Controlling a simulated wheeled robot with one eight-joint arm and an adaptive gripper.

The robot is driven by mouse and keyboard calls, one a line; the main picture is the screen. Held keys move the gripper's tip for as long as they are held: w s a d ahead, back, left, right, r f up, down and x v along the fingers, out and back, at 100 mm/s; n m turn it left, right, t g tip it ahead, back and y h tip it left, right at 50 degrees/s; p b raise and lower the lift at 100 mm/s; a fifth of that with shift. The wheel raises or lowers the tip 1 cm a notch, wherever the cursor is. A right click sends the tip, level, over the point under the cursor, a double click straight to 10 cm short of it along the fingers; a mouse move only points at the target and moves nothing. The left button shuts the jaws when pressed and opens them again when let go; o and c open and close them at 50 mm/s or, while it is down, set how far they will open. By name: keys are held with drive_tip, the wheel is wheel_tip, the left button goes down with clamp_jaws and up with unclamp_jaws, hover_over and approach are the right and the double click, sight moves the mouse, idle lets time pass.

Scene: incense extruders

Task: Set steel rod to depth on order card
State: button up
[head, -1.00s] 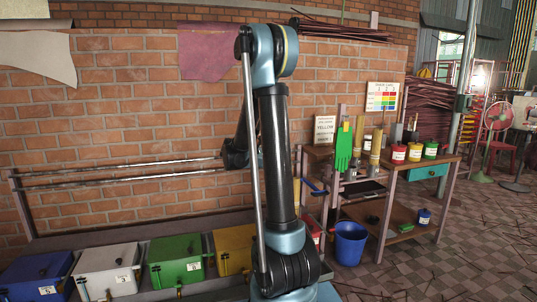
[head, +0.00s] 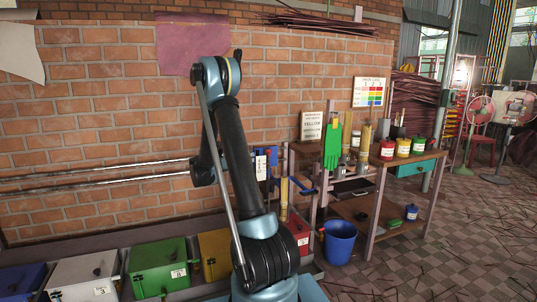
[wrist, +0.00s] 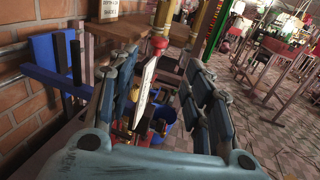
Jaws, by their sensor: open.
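My gripper (wrist: 160,98) is open in the wrist view, its dark blue fingers spread left and right. A red knob (wrist: 159,43) and a white lettered panel (wrist: 145,88) show between the fingers, and I cannot tell how far beyond them they are. In the head view my gripper is not clear behind my arm. Two long metal rods (head: 110,181) run level along the brick wall; I cannot tell whether either is the steel rod. A white sign (head: 312,126) with a large word like "YELLOW" stands at the bench; it may be the order card. A colour chart (head: 369,92) hangs behind.
Blue, white, green (head: 158,267) and yellow (head: 215,254) boxes line the front left. The wooden bench (head: 350,215) holds a green glove (head: 332,145) and red, yellow and green pots. A blue bucket (head: 339,242) stands on the floor. The tiled floor at right has scattered sticks.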

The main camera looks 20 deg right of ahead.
sight(269, 150)
drive_tip(key=x, duration=1.4)
drive_tip(key=shift+w+d, duration=0.2)
drive_tip(key=shift+d, duration=0.05)
drive_tip(key=shift+c, duration=0.6)
clamp_jaws()
